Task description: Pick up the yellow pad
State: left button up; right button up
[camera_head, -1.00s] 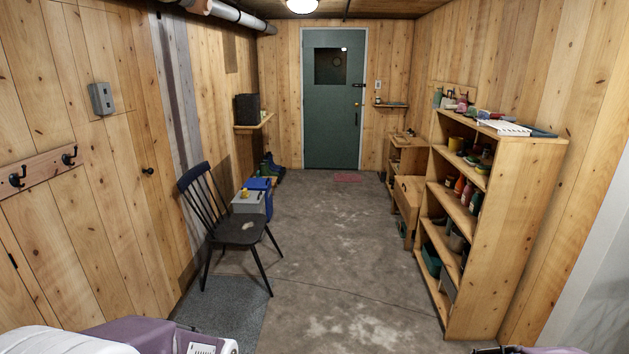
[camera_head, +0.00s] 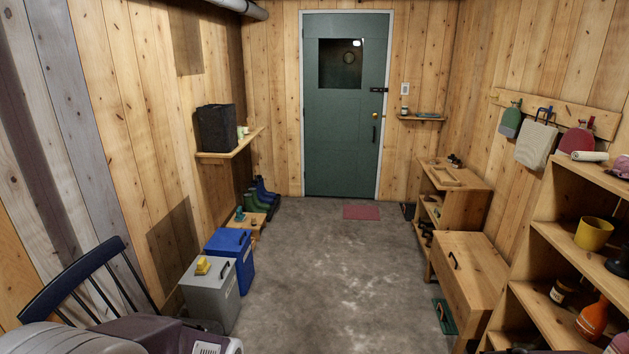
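A small yellow object (camera_head: 203,265), which looks like the yellow pad, rests on top of the grey box (camera_head: 213,295) on the floor left of the middle. It looks blocky, and its details are too small to make out. Part of my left arm shows at the bottom left, in front of the chair, but its gripper's fingers are not in view. Only a dark sliver shows at the bottom right edge, and my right gripper is not in view.
A blue box (camera_head: 236,255) stands just behind the grey one. A dark chair (camera_head: 85,285) is close at left. A low wooden cabinet (camera_head: 470,280) and a shelf with a yellow cup (camera_head: 593,233) line the right.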

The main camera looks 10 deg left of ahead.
aim_at(203, 266)
jog(key=i+u, duration=0.1)
jog(key=i, duration=0.5)
jog(key=i+l, duration=0.15)
jog(key=i, duration=0.4)
jog(key=i+l+u, duration=0.15)
jog(key=i, duration=0.45)
jog(key=i+l, duration=0.1)
jog(key=i, duration=0.5)
jog(key=i+l+u, duration=0.15)
jog(key=i, duration=0.4)
jog(key=i+j+u, duration=0.25)
jog(key=u, duration=0.25)
jog(key=i+u, duration=0.95)
jog(key=i+l+u, duration=0.25)
jog(key=u, duration=0.25)
jog(key=i+z, duration=0.35)
jog(key=k, duration=0.1)
